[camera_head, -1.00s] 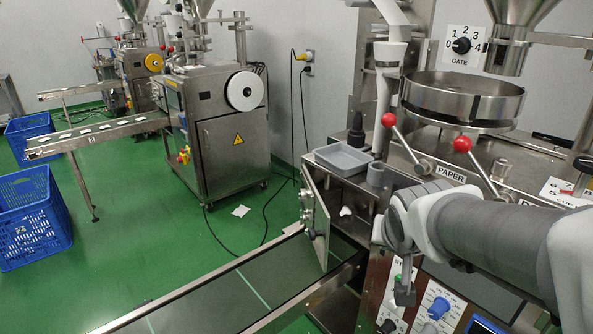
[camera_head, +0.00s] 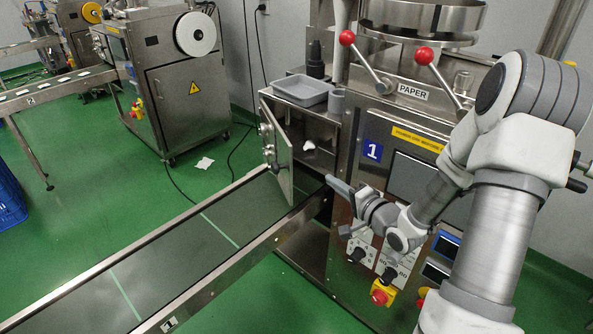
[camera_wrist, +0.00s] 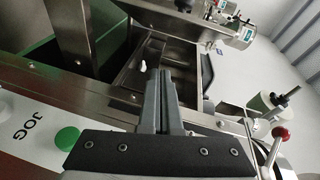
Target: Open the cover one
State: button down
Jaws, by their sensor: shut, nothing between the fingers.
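The cover (camera_head: 284,163) is a hinged metal door on the front left of the machine marked 1. In the head view it stands swung outward, so the compartment (camera_head: 322,160) behind it is open, and a small white object (camera_head: 309,145) lies inside. My gripper (camera_head: 332,182) points left, to the right of the door and low in front of the compartment, apart from the door. In the wrist view its fingers (camera_wrist: 163,82) are together and empty, and the white object (camera_wrist: 142,67) shows beyond them.
A conveyor (camera_head: 190,235) runs from below the door to the lower left. A grey tray (camera_head: 300,90) sits on top of the compartment. Two red-knobbed levers, one here (camera_head: 347,37), stand above the panel. A red emergency button (camera_head: 379,297) is below my arm.

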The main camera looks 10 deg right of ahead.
jog(key=w+a+m+t+y+b, duration=0.1)
jog(key=w+a+b, duration=0.3)
jog(key=w+a, duration=0.3)
jog(key=shift+w+a+f+m, duration=0.25)
jog(key=shift+w+m, duration=0.05)
jog(key=shift+w, duration=0.1)
jog(key=shift+a, duration=0.1)
dwell(0.5)
